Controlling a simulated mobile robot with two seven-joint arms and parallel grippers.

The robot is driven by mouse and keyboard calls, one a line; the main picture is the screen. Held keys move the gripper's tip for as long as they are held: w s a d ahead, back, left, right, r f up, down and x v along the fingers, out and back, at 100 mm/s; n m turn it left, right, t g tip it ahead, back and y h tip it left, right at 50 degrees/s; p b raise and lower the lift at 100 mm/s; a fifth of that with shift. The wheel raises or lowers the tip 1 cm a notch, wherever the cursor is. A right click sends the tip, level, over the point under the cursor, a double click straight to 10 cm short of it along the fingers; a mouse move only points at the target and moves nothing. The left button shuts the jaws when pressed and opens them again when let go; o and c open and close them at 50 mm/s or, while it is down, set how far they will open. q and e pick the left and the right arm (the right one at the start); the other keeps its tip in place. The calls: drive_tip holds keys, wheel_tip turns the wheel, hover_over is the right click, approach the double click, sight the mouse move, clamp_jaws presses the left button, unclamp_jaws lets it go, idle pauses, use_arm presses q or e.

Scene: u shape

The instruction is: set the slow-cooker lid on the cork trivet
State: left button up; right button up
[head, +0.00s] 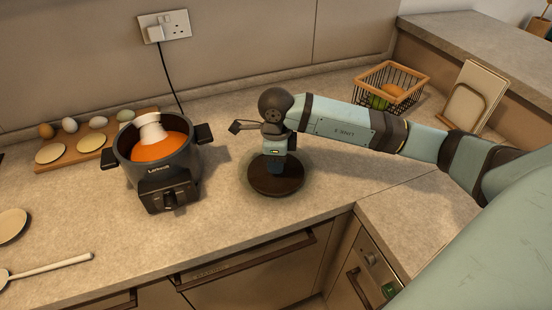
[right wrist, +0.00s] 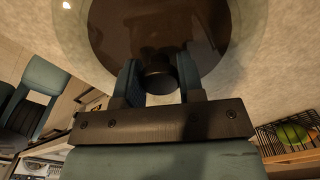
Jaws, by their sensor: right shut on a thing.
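My right gripper (head: 275,166) points down and is shut on the dark knob (right wrist: 160,77) of the slow-cooker lid. The lid is clear glass; its pale rim (right wrist: 72,40) shows in the right wrist view. A round dark brown disc, which looks like the trivet (head: 289,187), lies on the counter under the lid. It shows through the glass in the right wrist view (right wrist: 115,25). The lid spreads a little wider than the disc. I cannot tell whether they touch. The slow cooker (head: 168,187) stands open at the left with orange food inside. My left gripper is not in view.
A wooden board (head: 70,156) with eggs and pale round pieces lies behind the cooker. A wire basket (head: 392,86) and a board rack (head: 472,98) stand at the back right. A spoon (head: 50,265) lies front left. Counter between cooker and disc is clear.

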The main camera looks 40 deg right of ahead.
drive_tip(key=o, duration=1)
drive_tip(key=shift+f, duration=0.1)
drive_tip(key=shift+o, duration=0.2)
wheel_tip(320, 180, up, 12)
drive_tip(key=shift+r, duration=0.2)
